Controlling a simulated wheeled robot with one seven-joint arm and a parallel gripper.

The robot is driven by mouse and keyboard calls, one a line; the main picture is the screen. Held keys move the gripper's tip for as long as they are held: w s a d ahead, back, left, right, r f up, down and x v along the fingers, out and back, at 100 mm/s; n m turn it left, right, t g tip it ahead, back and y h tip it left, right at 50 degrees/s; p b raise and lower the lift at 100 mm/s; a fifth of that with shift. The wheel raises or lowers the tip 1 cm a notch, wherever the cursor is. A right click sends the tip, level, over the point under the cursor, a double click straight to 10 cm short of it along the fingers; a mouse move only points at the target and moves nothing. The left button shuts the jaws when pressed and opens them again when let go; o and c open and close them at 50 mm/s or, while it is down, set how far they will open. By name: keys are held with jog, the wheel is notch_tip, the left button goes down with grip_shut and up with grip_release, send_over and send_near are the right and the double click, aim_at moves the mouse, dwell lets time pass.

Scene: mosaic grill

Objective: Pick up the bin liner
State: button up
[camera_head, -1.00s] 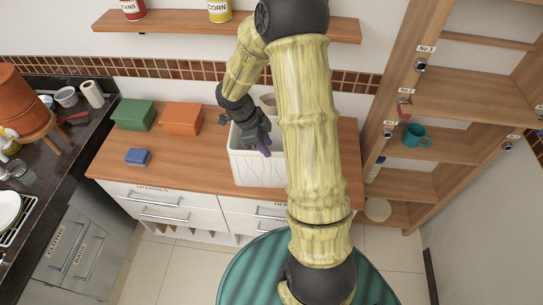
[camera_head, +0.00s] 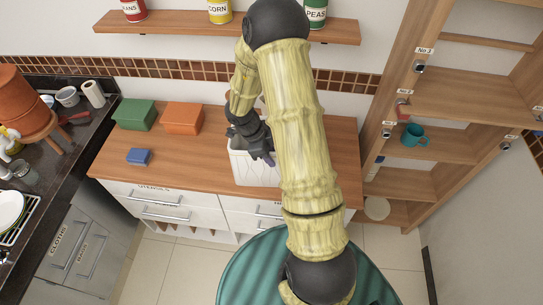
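My gripper (camera_head: 264,157) is at the white patterned container (camera_head: 252,170) on the wooden counter, reaching over its upper opening. The gripper is dark and small in view, and I cannot tell whether its fingers are open or shut. I cannot make out a bin liner clearly. My arm covers the right part of the container, and my gripper hides much of its inside.
A green box (camera_head: 134,115), an orange box (camera_head: 182,118) and a small blue box (camera_head: 138,156) sit left on the counter (camera_head: 190,160). A shelf with cans (camera_head: 220,12) hangs above. A tall wooden shelf unit (camera_head: 455,90) with a teal mug (camera_head: 415,136) stands right.

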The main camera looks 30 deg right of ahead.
grip_shut()
jog(key=shift+r, duration=0.1)
notch_tip(320, 180, up, 10)
jog(key=shift+f+b, duration=0.1)
jog(key=shift+b, duration=0.4)
dwell(0.5)
